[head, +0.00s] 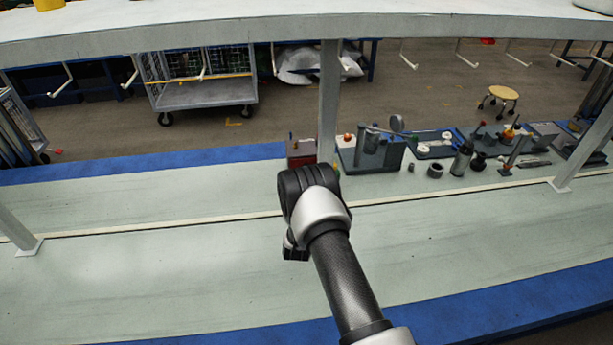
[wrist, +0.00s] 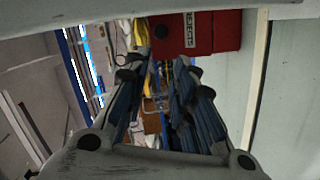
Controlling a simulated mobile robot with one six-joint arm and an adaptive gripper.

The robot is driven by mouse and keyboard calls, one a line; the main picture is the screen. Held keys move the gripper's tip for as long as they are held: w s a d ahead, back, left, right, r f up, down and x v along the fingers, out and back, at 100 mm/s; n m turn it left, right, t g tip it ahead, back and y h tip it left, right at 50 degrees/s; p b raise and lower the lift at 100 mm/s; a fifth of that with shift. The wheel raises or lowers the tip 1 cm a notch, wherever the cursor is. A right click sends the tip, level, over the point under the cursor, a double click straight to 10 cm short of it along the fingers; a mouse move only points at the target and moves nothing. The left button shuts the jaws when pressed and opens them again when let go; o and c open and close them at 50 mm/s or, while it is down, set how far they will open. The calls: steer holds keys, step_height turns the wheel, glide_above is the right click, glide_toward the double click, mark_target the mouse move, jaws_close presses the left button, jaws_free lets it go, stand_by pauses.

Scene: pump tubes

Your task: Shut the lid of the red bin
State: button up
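The red bin (head: 301,152) stands on the pale bench at the far edge, just left of the post in the head view. My arm's wrist partly covers its lower part. In the wrist view the red bin (wrist: 215,31) shows at the top, with a dark label with pale letters and a dark round spot on its face. Its lid cannot be clearly made out in either view. My gripper (wrist: 160,72) is open and empty, with its fingers apart just below the bin in that picture. In the head view the fingers are hidden behind my wrist.
A grey post (head: 328,100) rises right beside the bin. To the right stand a grey pump block (head: 370,153), a dark cylinder (head: 462,158) and several other parts. A pale overhead shelf (head: 200,30) spans the top. The bench left of the bin is clear.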

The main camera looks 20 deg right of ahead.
steer(key=shift+o, duration=1.3)
steer(key=shift+s+a+f+m+h, duration=0.15)
steer(key=shift+a+m+h, duration=0.15)
steer(key=shift+m, duration=0.3)
steer(key=shift+s+a+r+m+h, duration=0.1)
steer(key=shift+s+a+m+h, duration=0.1)
steer(key=shift+a+m, duration=0.3)
steer(key=shift+o, duration=0.7)
steer(key=shift+w+d+f+g, duration=0.1)
steer(key=shift+w+d+g, duration=0.1)
steer(key=shift+d+g, duration=0.1)
steer(key=b+x, duration=0.6)
steer(key=x, duration=0.8)
steer(key=shift+w+d+f, duration=0.15)
steer(key=shift+w+d, duration=0.1)
steer(key=shift+d, duration=0.05)
steer(key=shift+b+x, duration=0.65)
steer(key=shift+x, duration=0.3)
steer(key=shift+r, duration=0.2)
steer(key=shift+c, duration=0.4)
jaws_close()
